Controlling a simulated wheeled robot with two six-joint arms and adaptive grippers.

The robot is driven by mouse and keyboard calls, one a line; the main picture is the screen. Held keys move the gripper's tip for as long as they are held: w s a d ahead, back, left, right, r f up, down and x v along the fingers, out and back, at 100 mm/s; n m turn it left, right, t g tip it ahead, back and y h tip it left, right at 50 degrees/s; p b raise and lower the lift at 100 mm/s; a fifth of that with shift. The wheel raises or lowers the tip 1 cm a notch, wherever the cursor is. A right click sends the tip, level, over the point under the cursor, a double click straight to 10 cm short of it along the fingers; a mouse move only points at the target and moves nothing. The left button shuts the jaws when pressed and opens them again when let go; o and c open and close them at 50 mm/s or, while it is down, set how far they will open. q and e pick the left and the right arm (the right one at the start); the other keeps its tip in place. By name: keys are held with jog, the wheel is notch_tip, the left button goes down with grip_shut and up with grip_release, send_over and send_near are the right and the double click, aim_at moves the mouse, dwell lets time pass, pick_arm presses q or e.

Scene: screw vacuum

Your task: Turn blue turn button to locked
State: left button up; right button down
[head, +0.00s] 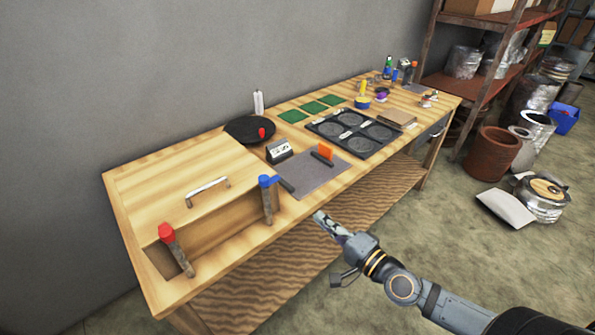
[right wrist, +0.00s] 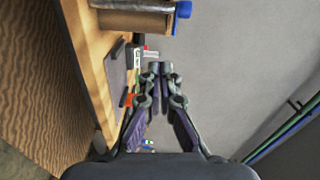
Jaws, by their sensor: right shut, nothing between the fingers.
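The blue turn button (head: 267,181) sits on top of a short wooden post near the front right corner of the wooden box on the workbench. It also shows in the right wrist view (right wrist: 183,10) at the top edge, right of the box's end. A red turn button (head: 166,232) sits on a similar post at the box's front left. My right gripper (head: 320,216) is shut and empty, in front of the bench edge, right of and below the blue button and apart from it. Its closed fingertips (right wrist: 161,68) show in the right wrist view. My left gripper is not in view.
The box lid has a metal handle (head: 207,187). A grey mat (head: 316,174) with tools lies right of the blue button. A black burner plate (head: 353,134) lies farther back. Floor in front of the bench is free near my arm.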

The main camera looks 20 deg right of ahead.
jog(key=a+r, duration=0.1)
jog(key=r, duration=0.1)
jog(key=p, duration=0.9)
send_near(275, 182)
jog(key=x, duration=0.5)
jog(key=shift+w+a+y+p, duration=0.15)
jog(key=shift+w+y, duration=0.05)
jog(key=shift+w, duration=0.25)
jog(key=shift+w+a+y+p, duration=0.1)
jog(key=shift+w+y+p, duration=0.1)
jog(key=shift+w, duration=0.25)
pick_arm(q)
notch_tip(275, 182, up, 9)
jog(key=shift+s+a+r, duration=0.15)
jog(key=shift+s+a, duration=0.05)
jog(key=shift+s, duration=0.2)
pick_arm(e)
jog(key=shift+f, duration=0.1)
